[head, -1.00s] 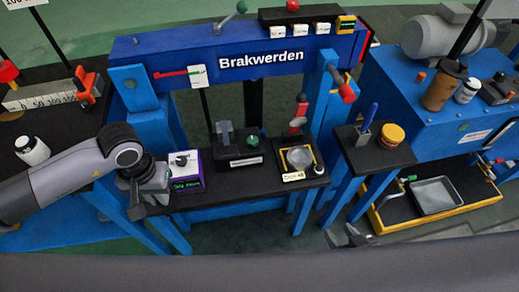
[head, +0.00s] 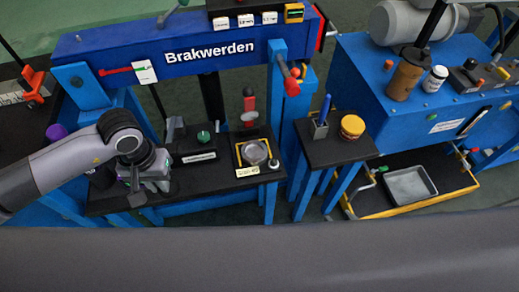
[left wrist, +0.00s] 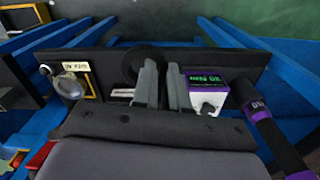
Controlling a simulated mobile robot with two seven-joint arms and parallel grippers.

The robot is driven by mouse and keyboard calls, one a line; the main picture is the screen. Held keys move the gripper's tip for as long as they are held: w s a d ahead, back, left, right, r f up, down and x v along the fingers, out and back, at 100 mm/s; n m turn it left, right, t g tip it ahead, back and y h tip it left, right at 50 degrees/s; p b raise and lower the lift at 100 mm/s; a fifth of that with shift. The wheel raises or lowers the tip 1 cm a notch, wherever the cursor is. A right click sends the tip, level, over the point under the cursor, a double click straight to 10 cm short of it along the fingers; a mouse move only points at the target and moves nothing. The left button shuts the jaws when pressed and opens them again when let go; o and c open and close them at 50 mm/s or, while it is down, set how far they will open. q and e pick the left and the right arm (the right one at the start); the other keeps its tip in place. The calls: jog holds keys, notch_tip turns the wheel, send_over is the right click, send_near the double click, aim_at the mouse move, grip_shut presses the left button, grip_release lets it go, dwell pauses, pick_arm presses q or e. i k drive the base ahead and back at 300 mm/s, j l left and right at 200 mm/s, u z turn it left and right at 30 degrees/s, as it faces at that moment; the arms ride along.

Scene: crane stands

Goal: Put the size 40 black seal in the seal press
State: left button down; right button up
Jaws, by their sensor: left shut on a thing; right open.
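My left gripper (head: 136,192) is over the left part of the black bench shelf in the head view. In the left wrist view its fingers (left wrist: 164,88) are shut on a dark round thing that looks like the black seal (left wrist: 140,54); its size mark cannot be read. The arm hides the seal in the head view. A black block with a grey upright and a green knob, which appears to be the seal press (head: 197,157), stands just right of the gripper. It is mostly hidden behind the fingers in the left wrist view. My right gripper is out of view.
A yellow-edged tray (head: 238,163) with a clear disc lies right of the press. A white and purple box with a green display (left wrist: 205,92) stands beside my left fingers. A side table (head: 335,153) holds a pen cup and a yellow jar.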

aim_at(255, 151)
jog(key=l, duration=0.45)
jog(key=i+l, duration=0.1)
jog(key=l, duration=0.35)
jog(key=i+l+z, duration=0.1)
jog(key=l, duration=0.35)
